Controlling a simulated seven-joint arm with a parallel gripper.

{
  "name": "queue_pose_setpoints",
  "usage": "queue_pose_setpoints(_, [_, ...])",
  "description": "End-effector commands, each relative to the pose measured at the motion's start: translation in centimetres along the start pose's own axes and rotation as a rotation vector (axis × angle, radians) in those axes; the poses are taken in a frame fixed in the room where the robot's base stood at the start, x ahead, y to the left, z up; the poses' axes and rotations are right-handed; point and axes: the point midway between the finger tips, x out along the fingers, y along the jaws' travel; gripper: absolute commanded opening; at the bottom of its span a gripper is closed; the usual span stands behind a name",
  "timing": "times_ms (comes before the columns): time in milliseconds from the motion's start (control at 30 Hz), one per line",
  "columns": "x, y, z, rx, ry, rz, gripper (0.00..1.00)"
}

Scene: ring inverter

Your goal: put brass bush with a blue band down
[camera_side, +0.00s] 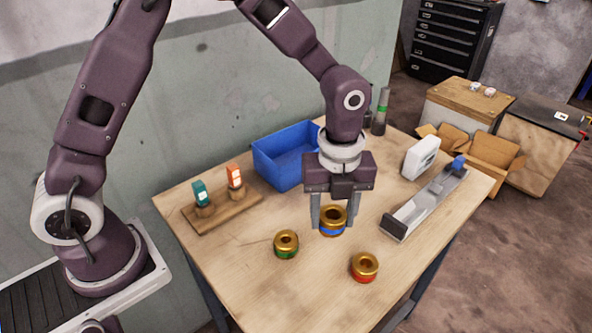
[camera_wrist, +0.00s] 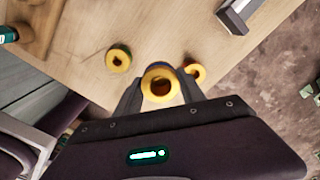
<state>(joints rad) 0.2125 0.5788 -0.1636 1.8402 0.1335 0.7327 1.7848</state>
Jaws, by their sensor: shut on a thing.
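The brass bush with a blue band (camera_side: 332,222) is between the fingers of my gripper (camera_side: 333,217), which is shut on it. The bush is upright, with its bore facing up. I cannot tell whether its base touches the table. In the wrist view the held bush (camera_wrist: 160,83) sits between my two fingertips (camera_wrist: 158,88), and its blue band is mostly hidden. A brass bush with a green band (camera_side: 286,244) stands on the wooden table (camera_side: 310,292) to the left of my gripper. A brass bush with a red band (camera_side: 364,267) stands to the front right.
A blue bin (camera_side: 284,158) stands behind my gripper. A wooden stand (camera_side: 222,211) with a teal and an orange piece is at the left. A grey metal rail fixture (camera_side: 425,205) and a white device (camera_side: 421,157) are at the right. The table's front is clear.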

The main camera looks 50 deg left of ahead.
Motion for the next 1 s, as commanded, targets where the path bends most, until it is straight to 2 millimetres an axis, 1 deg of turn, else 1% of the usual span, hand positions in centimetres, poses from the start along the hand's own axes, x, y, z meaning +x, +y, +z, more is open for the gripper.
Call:
queue_pose_setpoints(33, [0.0, -0.4, 3.1, -0.106, 0.000, -0.002, 0.00])
queue_pose_setpoints(67, [-0.1, -0.5, 5.0, -0.171, 0.000, -0.002, 0.00])
queue_pose_setpoints(100, [-0.1, -0.4, 7.5, -0.260, 0.000, -0.002, 0.00])
queue_pose_setpoints(133, [-0.1, -0.3, 9.6, -0.328, -0.001, -0.003, 0.00])
queue_pose_setpoints(167, [-0.1, 0.0, 11.6, -0.397, -0.001, -0.002, 0.00])
queue_pose_setpoints(200, [-0.2, 0.5, 14.2, -0.488, -0.002, -0.002, 0.00])
queue_pose_setpoints(267, [-0.2, 1.6, 17.9, -0.613, -0.001, -0.001, 0.00])
queue_pose_setpoints(300, [-0.3, 2.4, 20.1, -0.689, 0.000, -0.001, 0.00])
queue_pose_setpoints(400, [-0.4, 4.5, 24.4, -0.843, -0.001, 0.000, 0.00])
queue_pose_setpoints(433, [-0.4, 5.1, 25.4, -0.879, -0.001, -0.001, 0.00])
queue_pose_setpoints(500, [-0.4, 6.2, 27.2, -0.945, -0.001, 0.000, 0.00])
queue_pose_setpoints(600, [-0.4, 7.2, 28.6, -1.000, -0.001, 0.000, 0.00])
queue_pose_setpoints(667, [0.4, 7.4, 28.8, -1.012, 0.000, 0.003, 0.00])
queue_pose_setpoints(800, [3.8, 7.5, 28.9, -1.014, 0.001, 0.004, 0.00])
queue_pose_setpoints(833, [4.3, 7.5, 28.8, -1.014, 0.001, 0.004, 0.00])
queue_pose_setpoints(1000, [6.5, 7.5, 28.9, -1.013, 0.000, 0.003, 0.00])
